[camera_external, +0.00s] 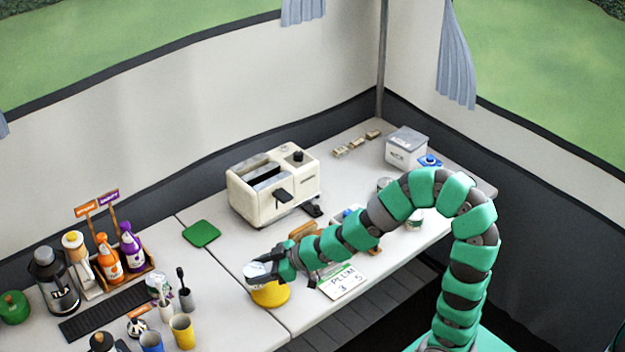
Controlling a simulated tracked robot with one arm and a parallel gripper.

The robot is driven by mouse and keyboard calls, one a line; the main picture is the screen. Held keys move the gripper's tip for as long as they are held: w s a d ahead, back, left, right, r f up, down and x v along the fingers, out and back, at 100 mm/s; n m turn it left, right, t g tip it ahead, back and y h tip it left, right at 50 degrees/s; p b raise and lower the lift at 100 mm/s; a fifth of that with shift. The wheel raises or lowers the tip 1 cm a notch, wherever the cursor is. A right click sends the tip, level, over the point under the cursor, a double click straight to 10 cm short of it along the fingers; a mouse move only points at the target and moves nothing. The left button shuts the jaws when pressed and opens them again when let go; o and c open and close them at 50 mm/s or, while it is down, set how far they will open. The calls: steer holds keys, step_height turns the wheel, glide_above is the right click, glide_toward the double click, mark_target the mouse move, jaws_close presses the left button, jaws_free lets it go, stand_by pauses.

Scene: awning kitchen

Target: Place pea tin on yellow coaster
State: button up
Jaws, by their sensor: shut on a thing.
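My gripper (266,270) is at the left end of my arm, low over the table. It is shut on a small silver-and-white object, seemingly the pea tin (257,268), mostly hidden by the gripper; its label cannot be read. The yellow coaster (271,295) lies near the front edge of the table, just below the gripper and the held tin in the picture. The tin and gripper cover the coaster's back part. I cannot tell whether the tin touches the coaster or is held above it.
A green coaster (201,234) and a cream toaster (274,186) stand farther back. A card marked PLUM (343,282) lies right of the gripper. Bottles (108,258), a black mat (105,313) and a yellow cup (182,331) crowd the left. Table is bare left of the coaster.

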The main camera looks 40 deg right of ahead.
steer(key=shift+s+d, duration=0.1)
steer(key=shift+s, duration=0.15)
